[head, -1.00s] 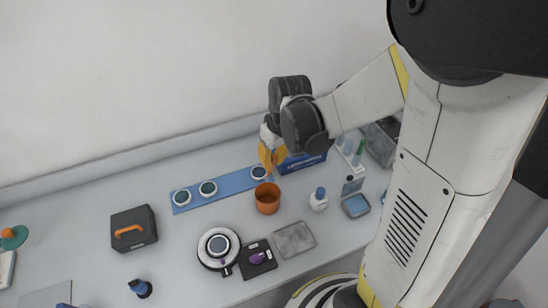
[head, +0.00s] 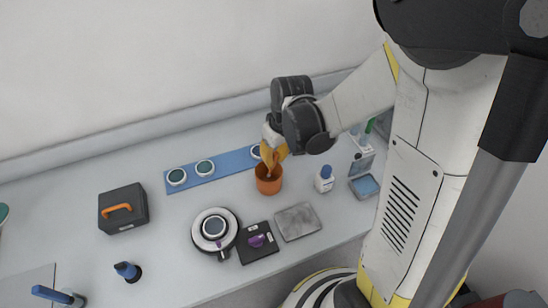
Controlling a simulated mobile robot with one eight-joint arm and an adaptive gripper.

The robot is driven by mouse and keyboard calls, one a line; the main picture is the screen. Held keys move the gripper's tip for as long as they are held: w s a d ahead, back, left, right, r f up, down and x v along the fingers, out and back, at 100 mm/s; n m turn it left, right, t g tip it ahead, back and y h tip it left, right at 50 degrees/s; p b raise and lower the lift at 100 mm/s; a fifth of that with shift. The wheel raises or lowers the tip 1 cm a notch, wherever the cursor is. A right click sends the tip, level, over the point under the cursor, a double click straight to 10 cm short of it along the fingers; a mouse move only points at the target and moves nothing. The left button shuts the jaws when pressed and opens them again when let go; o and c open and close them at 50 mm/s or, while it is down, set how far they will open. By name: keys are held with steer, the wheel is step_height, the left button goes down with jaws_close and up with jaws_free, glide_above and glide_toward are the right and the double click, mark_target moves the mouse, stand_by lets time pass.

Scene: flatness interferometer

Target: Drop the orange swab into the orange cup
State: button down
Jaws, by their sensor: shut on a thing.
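The orange cup (head: 268,187) stands upright on the bench, right of the middle. My gripper (head: 271,163) has orange-yellow fingers that point down at the cup's mouth, and their tips overlap its rim in the picture. My gripper is shut on the orange swab, but the swab is too small and too close in colour to the fingers and cup to make out apart from them. I cannot tell whether the tips are inside the cup or just above it.
A blue strip (head: 228,161) with several white-rimmed discs lies behind the cup, left of it. A white bottle (head: 325,179) stands to the right. A grey plate (head: 297,221), a black pad (head: 257,243) and a round device (head: 215,230) lie in front. A dark case (head: 123,209) is left.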

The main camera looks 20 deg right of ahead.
steer(key=c, duration=0.8)
jaws_free()
steer(key=shift+r, duration=0.15)
step_height(320, 180, up, 10)
steer(key=p, duration=0.7)
steer(key=shift+p, duration=0.4)
steer(key=shift+b, duration=0.3)
